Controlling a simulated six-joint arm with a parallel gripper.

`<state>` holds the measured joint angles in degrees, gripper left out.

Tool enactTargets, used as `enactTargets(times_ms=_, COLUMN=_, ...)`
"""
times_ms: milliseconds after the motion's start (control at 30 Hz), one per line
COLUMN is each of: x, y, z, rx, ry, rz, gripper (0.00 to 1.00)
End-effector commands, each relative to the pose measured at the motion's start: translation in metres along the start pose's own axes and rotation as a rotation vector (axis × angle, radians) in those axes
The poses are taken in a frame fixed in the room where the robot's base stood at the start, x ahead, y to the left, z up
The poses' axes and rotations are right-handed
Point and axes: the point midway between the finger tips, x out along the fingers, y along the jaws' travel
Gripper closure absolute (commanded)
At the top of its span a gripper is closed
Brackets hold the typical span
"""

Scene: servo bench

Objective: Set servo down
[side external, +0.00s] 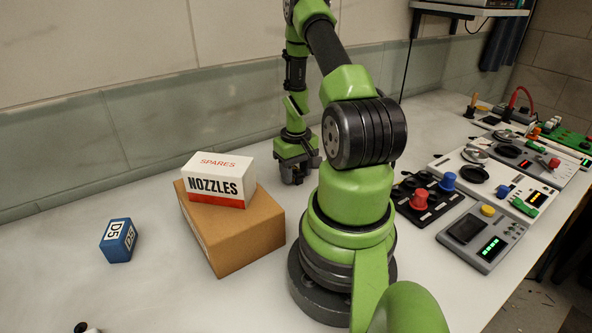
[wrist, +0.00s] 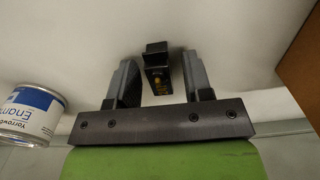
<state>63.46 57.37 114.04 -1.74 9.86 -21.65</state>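The servo (wrist: 158,68), a small black block with a yellowish mark, shows between the two grey fingers of my gripper (wrist: 160,58) in the wrist view. The fingers stand apart, with narrow light gaps between them and the servo, so they do not look closed on it. In the side external view my gripper (side external: 297,175) points down close to the bench (side external: 150,295), behind my arm's base and to the right of the cardboard box. The servo cannot be made out there. Whether it rests on the bench is hard to tell.
A cardboard box (side external: 245,235) bears a white NOZZLES box (side external: 218,180); a blue D5 block (side external: 118,240) lies left of it. A paint can (wrist: 28,113) is at the wrist view's left. Control panels (side external: 483,236) line the right. Bench at front left is mostly clear.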

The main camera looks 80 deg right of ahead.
Motion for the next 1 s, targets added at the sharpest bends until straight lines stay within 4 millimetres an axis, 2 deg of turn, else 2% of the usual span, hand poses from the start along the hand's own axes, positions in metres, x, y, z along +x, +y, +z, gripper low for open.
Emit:
enactTargets(times_ms=200, x=-0.002, y=0.0, z=0.0, rx=0.0, ry=0.001, rz=0.0, gripper=0.54)
enactTargets(times_ms=333, x=-0.013, y=0.0, z=-0.001, rx=0.0, ry=0.003, rz=0.001, gripper=0.54)
enactTargets(times_ms=800, x=-0.102, y=0.001, z=-0.001, rx=0.0, ry=0.006, rz=0.003, gripper=0.54)
enactTargets(times_ms=1000, x=-0.123, y=-0.002, z=-0.001, rx=-0.004, ry=0.005, rz=0.002, gripper=0.54)
